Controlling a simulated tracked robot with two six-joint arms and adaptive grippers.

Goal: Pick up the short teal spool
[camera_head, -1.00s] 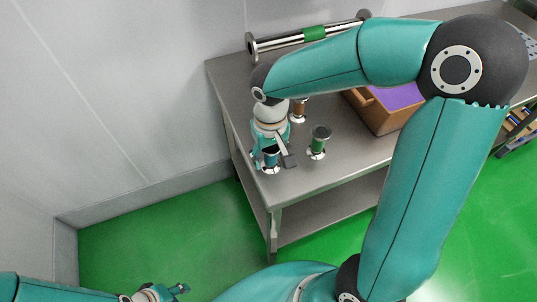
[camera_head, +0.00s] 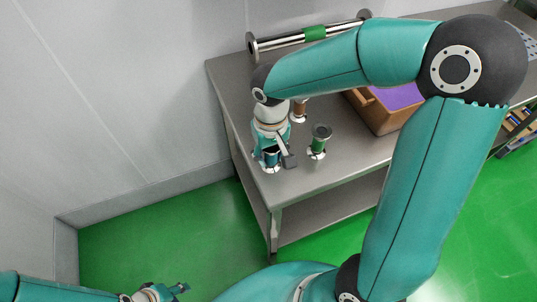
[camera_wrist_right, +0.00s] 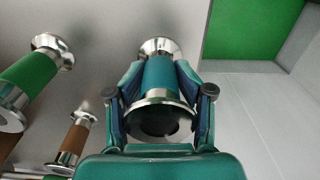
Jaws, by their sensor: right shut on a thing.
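The short teal spool (camera_wrist_right: 158,77) has a teal middle and shiny metal flanges. In the right wrist view it sits between the two fingers of my right gripper (camera_wrist_right: 158,95), which is shut on it. In the head view the spool (camera_head: 271,158) stands near the left front corner of the metal table (camera_head: 335,170), partly hidden by my right gripper (camera_head: 272,157). I cannot tell whether its base touches the tabletop. My left gripper (camera_head: 176,290) is at the bottom left, away from the table; its jaw state is too small to tell.
A green spool (camera_head: 318,144) stands just right of my right gripper. A brown spool (camera_head: 299,110) stands behind it. A brown box with a purple inside (camera_head: 376,112) is farther right. A long metal roller with a green band (camera_head: 314,33) lies along the back.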

